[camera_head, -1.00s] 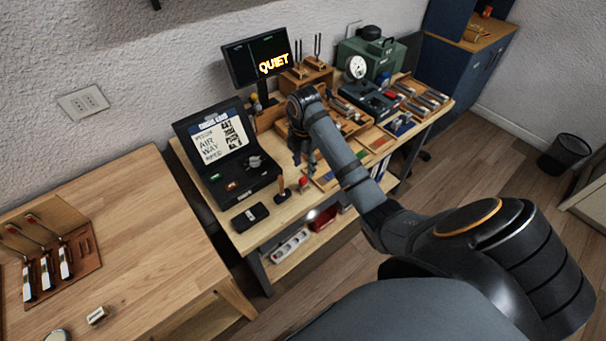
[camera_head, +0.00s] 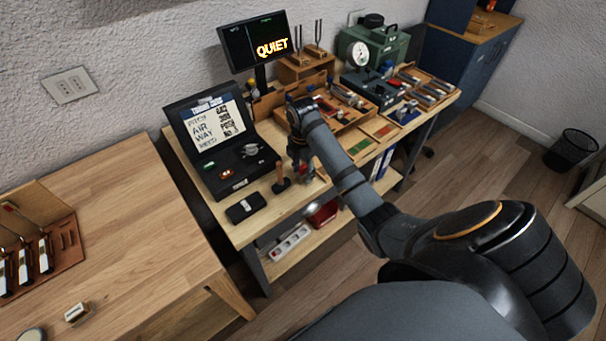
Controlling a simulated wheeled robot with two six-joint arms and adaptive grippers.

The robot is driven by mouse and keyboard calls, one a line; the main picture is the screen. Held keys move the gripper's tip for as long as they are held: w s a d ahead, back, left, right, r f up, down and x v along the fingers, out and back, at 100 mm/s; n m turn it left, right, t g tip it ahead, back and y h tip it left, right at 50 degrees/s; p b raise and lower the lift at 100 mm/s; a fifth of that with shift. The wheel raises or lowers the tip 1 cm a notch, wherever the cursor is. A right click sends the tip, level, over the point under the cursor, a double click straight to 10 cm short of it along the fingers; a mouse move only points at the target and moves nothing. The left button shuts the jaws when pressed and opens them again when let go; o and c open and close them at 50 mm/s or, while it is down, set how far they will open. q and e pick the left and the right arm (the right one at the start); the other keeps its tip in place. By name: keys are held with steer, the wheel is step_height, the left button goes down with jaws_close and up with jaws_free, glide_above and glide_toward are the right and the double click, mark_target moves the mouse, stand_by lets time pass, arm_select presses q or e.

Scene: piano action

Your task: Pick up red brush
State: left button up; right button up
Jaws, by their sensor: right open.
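A small red item (camera_head: 303,176), which looks like the red brush, is at the front of the workbench. It is partly hidden by my right gripper (camera_head: 301,167), and its shape is too small to make out. My right gripper points down over it, open. I cannot tell whether the fingers touch it. My left gripper is not in view.
A wooden-handled tool (camera_head: 281,178) stands upright just left of the gripper. A black phone-like device (camera_head: 246,207) and an open black case (camera_head: 221,145) lie further left. A monitor (camera_head: 255,44) and a wooden parts tray (camera_head: 353,113) stand behind.

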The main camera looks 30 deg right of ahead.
steer(key=shift+f, duration=0.25)
jaws_close()
steer(key=shift+r, duration=0.1)
